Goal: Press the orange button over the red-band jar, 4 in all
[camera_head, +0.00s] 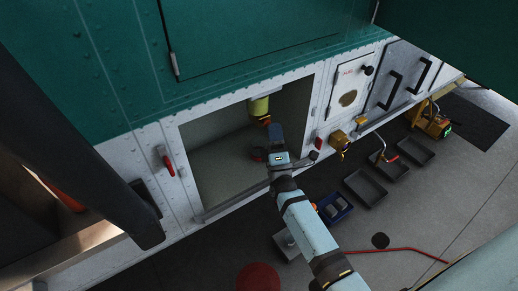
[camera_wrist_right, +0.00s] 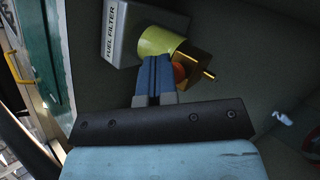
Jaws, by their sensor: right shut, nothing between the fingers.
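A yellow-green filter bowl (camera_head: 258,107) hangs at the top of the open bay, with an orange button (camera_head: 265,121) at its lower end. In the wrist view the bowl (camera_wrist_right: 157,42) sits under a grey box marked FUEL FILTER, and the orange button (camera_wrist_right: 180,73) shows beside a brass fitting (camera_wrist_right: 203,66), partly hidden by my fingers. My right gripper (camera_head: 276,127) is shut and empty, close to the button; its fingers show in the wrist view (camera_wrist_right: 157,62). I cannot tell if they touch it. A dark red jar (camera_head: 258,154) stands below, partly hidden by my gripper. My left gripper is not in view.
The bay's frame (camera_head: 194,165) surrounds my right wrist. A red handle (camera_head: 166,162) is on the left panel, and a brass valve (camera_head: 340,139) juts out at right. Several dark trays (camera_head: 366,187) and a red hose (camera_head: 395,249) lie on the floor.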

